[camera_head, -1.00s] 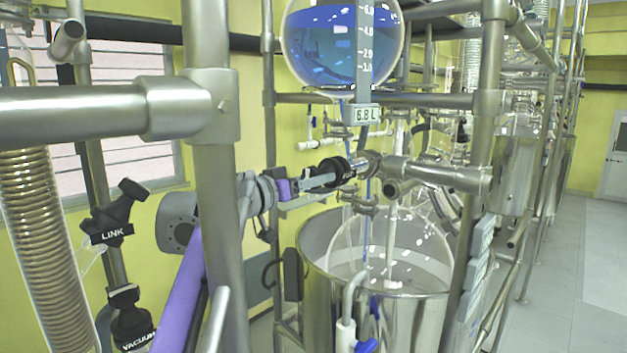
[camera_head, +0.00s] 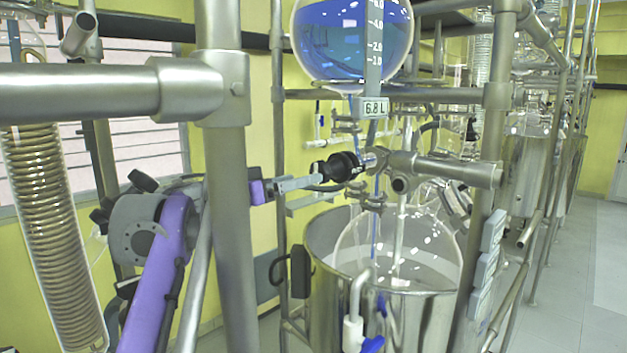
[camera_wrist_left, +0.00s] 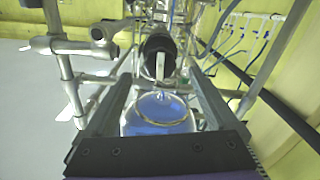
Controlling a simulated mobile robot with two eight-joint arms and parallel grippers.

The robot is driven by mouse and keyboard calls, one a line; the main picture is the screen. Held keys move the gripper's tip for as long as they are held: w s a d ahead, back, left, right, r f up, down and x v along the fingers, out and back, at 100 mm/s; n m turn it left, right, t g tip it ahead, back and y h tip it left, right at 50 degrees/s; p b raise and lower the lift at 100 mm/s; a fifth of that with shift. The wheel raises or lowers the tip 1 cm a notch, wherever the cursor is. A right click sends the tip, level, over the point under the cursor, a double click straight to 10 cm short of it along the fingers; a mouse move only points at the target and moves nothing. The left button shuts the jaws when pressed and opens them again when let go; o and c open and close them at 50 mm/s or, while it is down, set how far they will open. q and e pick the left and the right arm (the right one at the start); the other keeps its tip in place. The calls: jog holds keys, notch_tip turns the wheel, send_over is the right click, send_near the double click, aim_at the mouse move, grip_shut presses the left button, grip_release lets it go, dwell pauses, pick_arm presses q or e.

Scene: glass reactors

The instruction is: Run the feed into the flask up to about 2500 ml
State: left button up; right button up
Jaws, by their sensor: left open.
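The feed vessel (camera_head: 335,45) is a round glass bulb of blue liquid with a scale, above a "6.8 L" label (camera_head: 374,107). Thin blue lines run down below it. The clear round flask (camera_head: 425,235) sits low in a steel bath (camera_head: 335,290); I cannot read its level. A black knob (camera_head: 343,166) sits on the fitting between them. My left gripper (camera_head: 322,180) is at this knob, its jaws open. In the left wrist view the knob (camera_wrist_left: 158,45) shows beyond and between the spread fingers (camera_wrist_left: 158,75); contact is unclear. My right gripper is out of view.
A thick steel post (camera_head: 228,180) and crossbar (camera_head: 80,92) stand in front of my left arm. A coiled glass condenser (camera_head: 50,220) hangs at the left. Another steel tube (camera_head: 460,172) runs right of the knob. Open floor (camera_head: 565,270) lies at the right.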

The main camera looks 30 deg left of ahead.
pick_arm(q)
jog(key=shift+v, duration=1.65)
dwell(6.3)
